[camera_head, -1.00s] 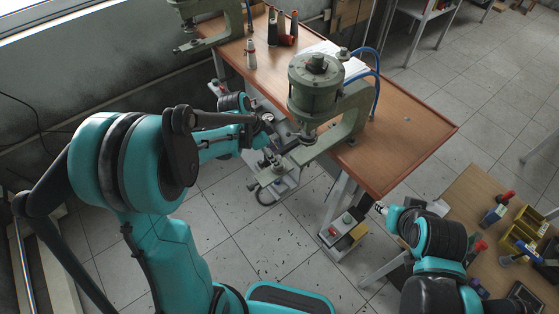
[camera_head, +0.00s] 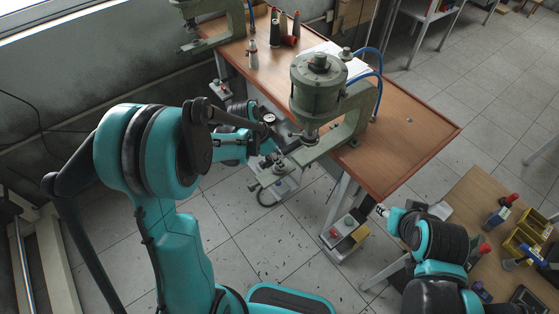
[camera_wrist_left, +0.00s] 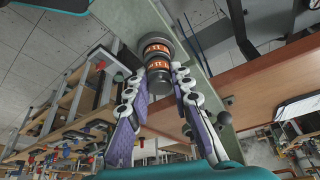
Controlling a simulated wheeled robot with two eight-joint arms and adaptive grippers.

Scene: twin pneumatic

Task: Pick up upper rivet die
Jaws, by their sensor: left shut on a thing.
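The upper rivet die shows in the left wrist view as a dark, stacked cylinder with orange lettered bands (camera_wrist_left: 157,64), close to the green press frame. My left gripper (camera_wrist_left: 160,82) has its two purple-padded fingers on either side of it, shut on its lower part. In the head view my left gripper (camera_head: 277,155) is at the open throat of the green rivet press (camera_head: 318,88), below its cylinder head. There the die is too small and covered to make out.
The press stands on a brown table (camera_head: 408,140) with a blue hose behind it. A second press (camera_head: 206,22) and several bottles stand at the back left. A small table (camera_head: 470,200) with yellow bins (camera_head: 522,236) is at the right. Tiled floor lies between.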

